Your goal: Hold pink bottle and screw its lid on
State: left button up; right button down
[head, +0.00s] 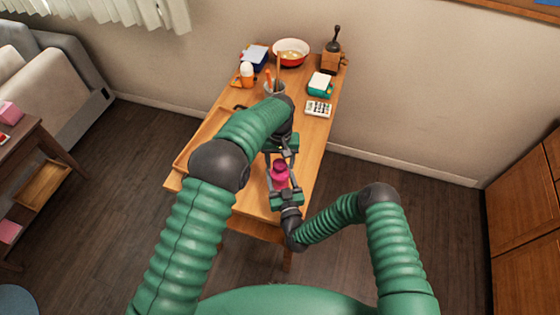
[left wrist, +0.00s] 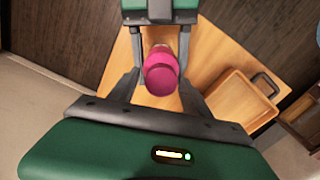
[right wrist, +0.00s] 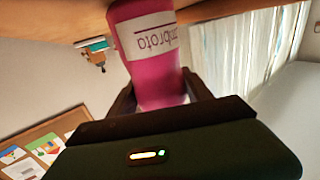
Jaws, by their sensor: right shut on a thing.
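The pink bottle (head: 279,181) is upright over the front part of the table in the head view. My right gripper (head: 284,196) is shut on its body. In the right wrist view the bottle (right wrist: 148,50) shows a white label between the fingers. A darker pink round top, seemingly the lid (left wrist: 161,78), faces the left wrist camera at the bottle's upper end. How tightly it sits cannot be told. My left gripper (head: 281,150) is above the bottle, pointing down. Its fingers (left wrist: 160,60) are open on both sides of the lid, with gaps visible.
A wooden tray (left wrist: 240,103) lies on the table beside the bottle. Farther back stand a utensil cup (head: 275,88), a red and white bowl (head: 291,52), a coffee grinder (head: 333,60), a calculator (head: 318,109) and an orange-white object (head: 247,74).

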pick_arm(q)
jog(key=shift+o, duration=0.6)
notch_tip(320, 180, up, 12)
jog(key=shift+w, duration=0.15)
pick_arm(e)
jog(key=shift+c, duration=1.8)
grip_release()
pick_arm(q)
jog(key=shift+f, duration=0.1)
